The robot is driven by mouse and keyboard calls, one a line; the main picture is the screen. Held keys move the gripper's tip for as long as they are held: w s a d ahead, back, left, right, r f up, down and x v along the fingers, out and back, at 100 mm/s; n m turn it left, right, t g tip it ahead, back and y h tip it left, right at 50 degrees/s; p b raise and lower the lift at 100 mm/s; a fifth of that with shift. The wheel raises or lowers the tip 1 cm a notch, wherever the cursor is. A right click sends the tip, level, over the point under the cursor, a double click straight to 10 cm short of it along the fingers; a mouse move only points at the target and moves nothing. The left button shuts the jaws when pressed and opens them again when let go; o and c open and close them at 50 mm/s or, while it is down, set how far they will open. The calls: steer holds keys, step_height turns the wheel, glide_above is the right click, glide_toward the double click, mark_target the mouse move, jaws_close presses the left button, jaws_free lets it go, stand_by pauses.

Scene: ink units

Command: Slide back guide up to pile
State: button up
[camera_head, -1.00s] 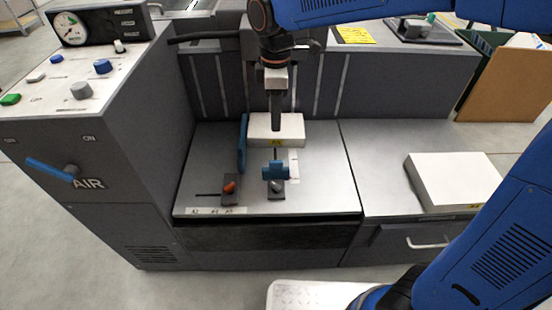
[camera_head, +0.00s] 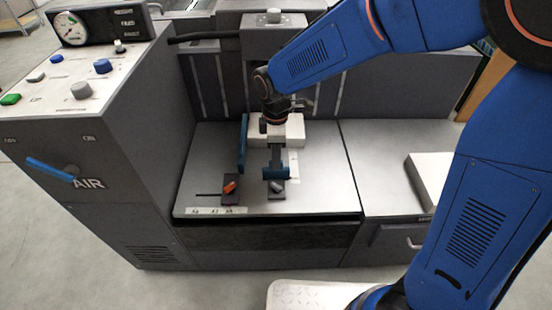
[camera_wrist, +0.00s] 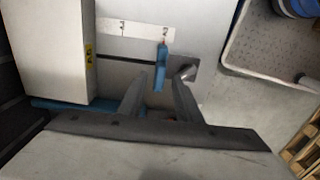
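The back guide (camera_head: 276,172) is a blue upright piece on a dark base with a silver knob. It stands in front of the pile (camera_head: 292,131), a white stack with a yellow label. The wrist view shows the back guide (camera_wrist: 161,68) apart from the pile (camera_wrist: 50,45), with a slot running between them. My gripper (camera_wrist: 161,79) is open, and its fingers appear on either side of the blue piece. In the head view my gripper (camera_head: 277,158) is low over the guide. Contact cannot be told.
A taller blue side guide (camera_head: 243,145) stands left of the pile, and a dark block with an orange knob (camera_head: 230,187) is near it. A second white stack (camera_head: 428,178) lies to the right, partly behind my arm. The metal bed (camera_head: 325,190) is clear at right.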

steer(key=shift+f, duration=0.8)
jaws_close()
steer(key=w+a, duration=0.1)
steer(key=w, duration=1)
steer(key=shift+w, duration=0.25)
jaws_free()
step_height(320, 180, up, 8)
steer(key=shift+f, duration=0.25)
